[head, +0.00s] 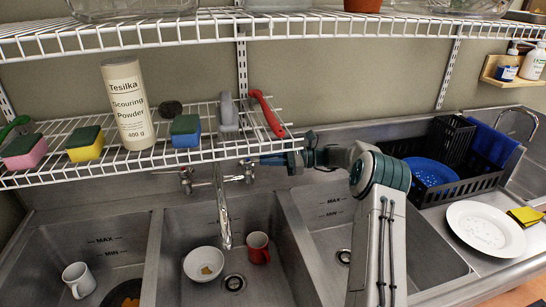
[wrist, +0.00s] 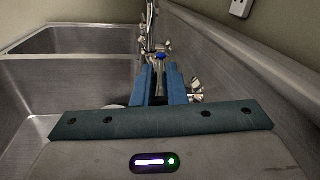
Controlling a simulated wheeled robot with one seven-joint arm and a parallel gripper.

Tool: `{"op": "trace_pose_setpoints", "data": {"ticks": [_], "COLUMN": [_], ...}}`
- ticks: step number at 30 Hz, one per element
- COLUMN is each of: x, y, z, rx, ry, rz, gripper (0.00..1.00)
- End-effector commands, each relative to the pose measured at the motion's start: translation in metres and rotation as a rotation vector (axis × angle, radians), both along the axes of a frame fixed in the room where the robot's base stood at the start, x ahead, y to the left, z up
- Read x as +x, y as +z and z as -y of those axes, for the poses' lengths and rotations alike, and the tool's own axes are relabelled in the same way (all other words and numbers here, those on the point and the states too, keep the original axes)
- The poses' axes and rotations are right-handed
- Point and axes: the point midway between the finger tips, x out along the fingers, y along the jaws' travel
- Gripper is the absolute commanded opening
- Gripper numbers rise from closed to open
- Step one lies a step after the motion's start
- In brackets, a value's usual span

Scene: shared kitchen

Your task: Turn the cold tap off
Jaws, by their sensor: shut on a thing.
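The steel mixer with its long spout (head: 223,215) is on the wall behind the middle basin. It has a cross-handled tap on the left (head: 186,180) and another on the right (head: 247,173). My gripper (head: 264,160) reaches in from the right at the right-hand tap, just below the shelf edge. In the wrist view, its blue fingers (wrist: 161,78) are shut around metal of the tap handle, with a blue-marked part (wrist: 160,57) just beyond. Metal knobs (wrist: 196,92) stick out beside the right finger. The fingers hide part of the handle. I cannot tell whether water runs.
A wire shelf (head: 215,152) with scouring powder (head: 127,105), sponges and brushes hangs just above. A white bowl (head: 203,264) and red mug (head: 258,248) stand in the middle basin. A black dish rack (head: 475,185) and white plate (head: 486,229) are at the right.

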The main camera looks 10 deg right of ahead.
Motion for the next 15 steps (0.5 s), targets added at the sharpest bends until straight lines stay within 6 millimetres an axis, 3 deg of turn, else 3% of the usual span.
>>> {"op": "trace_pose_setpoints", "data": {"ticks": [15], "x": [0.0004], "y": [0.0009], "z": [0.003], "rx": [0.004], "ry": [0.062], "rz": [0.002], "gripper": [0.0]}}
